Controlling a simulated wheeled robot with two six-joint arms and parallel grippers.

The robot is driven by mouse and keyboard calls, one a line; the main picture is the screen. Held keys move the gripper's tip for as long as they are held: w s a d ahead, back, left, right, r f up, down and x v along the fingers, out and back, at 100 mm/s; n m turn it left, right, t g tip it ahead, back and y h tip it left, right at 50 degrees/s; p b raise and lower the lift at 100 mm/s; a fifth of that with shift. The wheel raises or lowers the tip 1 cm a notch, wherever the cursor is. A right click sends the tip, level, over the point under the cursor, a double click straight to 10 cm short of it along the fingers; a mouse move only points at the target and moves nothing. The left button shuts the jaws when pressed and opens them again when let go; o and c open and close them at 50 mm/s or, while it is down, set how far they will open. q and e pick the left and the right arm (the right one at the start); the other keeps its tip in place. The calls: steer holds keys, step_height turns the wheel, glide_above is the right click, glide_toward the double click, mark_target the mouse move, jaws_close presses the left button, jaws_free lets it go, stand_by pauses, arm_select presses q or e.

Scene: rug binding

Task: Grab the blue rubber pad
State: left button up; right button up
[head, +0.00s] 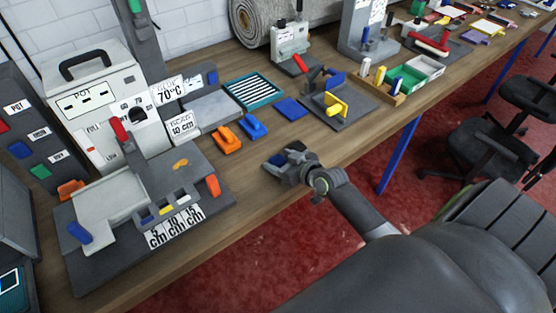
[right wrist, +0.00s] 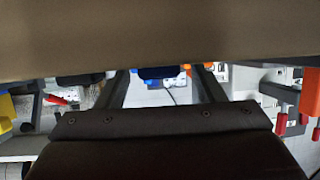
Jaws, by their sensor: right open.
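A flat blue pad (head: 290,108) lies on the wooden bench, just right of the teal ribbed tray, and looks like the rubber pad. My right gripper (head: 277,162) is open near the bench's front edge, in front of the pad and apart from it. A small blue patch shows at its fingertips; I cannot tell whether that is part of the gripper. In the right wrist view a dark blue shape (right wrist: 158,72) shows beyond the fingers, partly hidden by a brown band, and I cannot tell what it is. My left gripper is not in view.
Orange (head: 227,139) and blue (head: 253,126) small blocks lie left of the pad. A teal ribbed tray (head: 254,90) stands behind them. A grey fixture with a yellow handle (head: 337,105) stands to the right. Bare bench lies between the gripper and pad.

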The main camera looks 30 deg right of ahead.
steer(key=shift+c, duration=0.4)
steer(key=c, duration=1)
steer(key=shift+r, duration=0.1)
